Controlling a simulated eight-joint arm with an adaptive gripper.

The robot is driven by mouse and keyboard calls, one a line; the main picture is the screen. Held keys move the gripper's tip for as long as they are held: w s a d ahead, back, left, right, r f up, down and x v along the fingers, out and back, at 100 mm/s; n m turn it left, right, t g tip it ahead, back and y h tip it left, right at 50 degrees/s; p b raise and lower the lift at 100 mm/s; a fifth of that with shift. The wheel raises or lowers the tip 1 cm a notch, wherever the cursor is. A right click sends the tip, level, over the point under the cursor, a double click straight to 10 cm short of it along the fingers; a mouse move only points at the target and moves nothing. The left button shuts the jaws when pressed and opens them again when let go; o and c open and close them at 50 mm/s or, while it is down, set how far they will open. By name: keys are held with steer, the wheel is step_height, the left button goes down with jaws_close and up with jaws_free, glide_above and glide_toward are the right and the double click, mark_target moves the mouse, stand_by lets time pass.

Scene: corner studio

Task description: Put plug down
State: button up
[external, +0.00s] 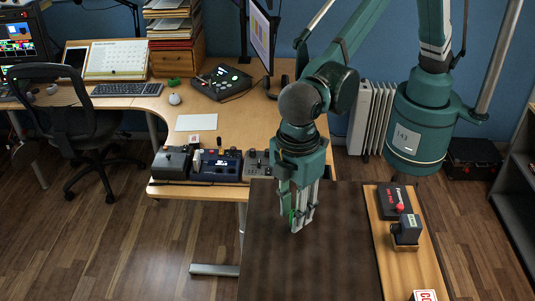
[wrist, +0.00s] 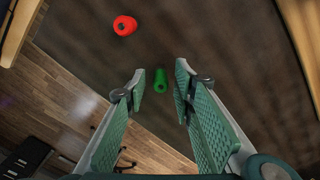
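A small green cylindrical plug (wrist: 160,80) shows in the wrist view on the dark tabletop, between the fingertips with a gap on each side. A thin green strip also shows beside the fingers in the external view (external: 292,215). My gripper (wrist: 160,84) is open and points down over the left part of the dark table; it also shows in the external view (external: 302,226). A red cylindrical piece with a dark hole (wrist: 125,25) lies apart from the fingers in the wrist view. In the external view I cannot make it out; my gripper may hide it.
The dark table (external: 330,265) is mostly bare. A wooden board (external: 415,262) on its right holds a black box with a red knob (external: 394,201) and a dark block (external: 407,231). The wooden desk (external: 240,125) with several control boxes (external: 216,165) stands at the left.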

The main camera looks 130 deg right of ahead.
mark_target(294, 210)
step_height(294, 210, up, 12)
steer(key=shift+f, duration=0.15)
stand_by(0.4)
steer(key=shift+d, duration=0.1)
steer(key=shift+s, duration=0.1)
stand_by(0.6)
steer(key=s+d+r+t, duration=0.1)
steer(key=s+d+r, duration=0.25)
steer(key=s, duration=0.55)
steer(key=s+d+r+t, duration=0.15)
steer(key=s+r, duration=0.25)
steer(key=s, duration=0.4)
steer(key=s+d+r+t, duration=0.1)
steer(key=s+d+r, duration=0.25)
steer(key=s, duration=0.55)
steer(key=s+d+f+t, duration=0.1)
steer(key=s+f, duration=0.2)
steer(key=s, duration=0.5)
steer(key=s+d+f+t, duration=0.1)
steer(key=s+f, duration=0.1)
steer(key=s, duration=0.7)
steer(key=s+d+f+t, duration=0.1)
steer(key=s+f, duration=0.2)
steer(key=s, duration=0.6)
steer(key=shift+d+f+t, duration=0.15)
steer(key=shift+f+t, duration=0.15)
steer(key=shift+t, duration=0.05)
